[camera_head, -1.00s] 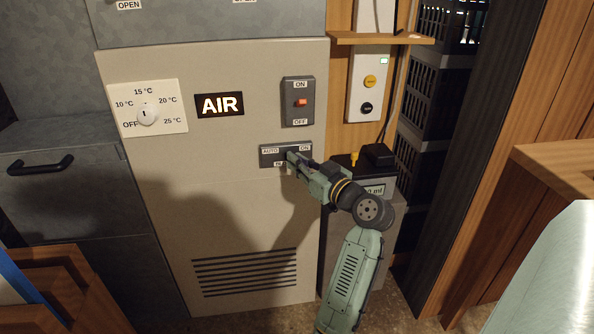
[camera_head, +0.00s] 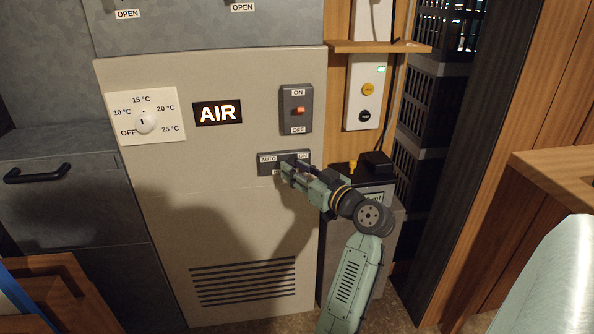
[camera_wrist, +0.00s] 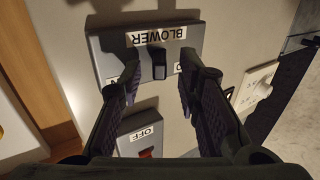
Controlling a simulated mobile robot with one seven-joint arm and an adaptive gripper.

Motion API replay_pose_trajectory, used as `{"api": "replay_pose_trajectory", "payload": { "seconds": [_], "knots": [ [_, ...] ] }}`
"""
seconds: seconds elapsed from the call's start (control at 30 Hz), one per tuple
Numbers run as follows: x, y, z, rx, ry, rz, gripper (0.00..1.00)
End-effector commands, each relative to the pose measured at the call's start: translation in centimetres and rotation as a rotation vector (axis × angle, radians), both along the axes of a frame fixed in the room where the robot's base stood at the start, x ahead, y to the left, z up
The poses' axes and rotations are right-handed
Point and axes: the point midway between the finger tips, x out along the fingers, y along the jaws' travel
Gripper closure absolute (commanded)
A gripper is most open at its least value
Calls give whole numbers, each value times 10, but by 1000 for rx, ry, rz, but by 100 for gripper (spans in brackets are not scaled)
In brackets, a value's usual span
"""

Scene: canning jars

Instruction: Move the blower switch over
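The blower switch is a dark grey plate (camera_head: 264,168) on the beige panel, with AUTO at its left and ON at its right. In the wrist view the plate (camera_wrist: 112,48) appears upside down with its BLOWER label, and a black toggle (camera_wrist: 158,62) stands near its middle. I cannot tell which way the toggle leans. My gripper (camera_head: 288,168) is at the plate and hides its middle in the head view. In the wrist view my gripper (camera_wrist: 160,72) is open, with one finger on each side of the toggle and a gap visible on both sides.
Above the plate is an ON/OFF switch (camera_head: 297,110) with a red rocker. A grey box (camera_head: 393,222) stands at the right, below a wooden shelf (camera_head: 378,47).

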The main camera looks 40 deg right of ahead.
Motion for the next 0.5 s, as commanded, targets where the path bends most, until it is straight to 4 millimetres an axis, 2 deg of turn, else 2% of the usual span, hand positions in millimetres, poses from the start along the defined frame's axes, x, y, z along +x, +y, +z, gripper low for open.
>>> {"api": "replay_pose_trajectory", "payload": {
  "seconds": [0.17, 0.27, 0.37, 0.5],
  "knots": [
    [-1, 0, 0, 0, -1, -1, 69],
    [-9, -1, 0, 0, -1, -3, 69],
    [-24, -1, 0, 0, -1, -5, 69],
    [-55, 0, 0, 0, -1, -6, 69]
  ]
}}
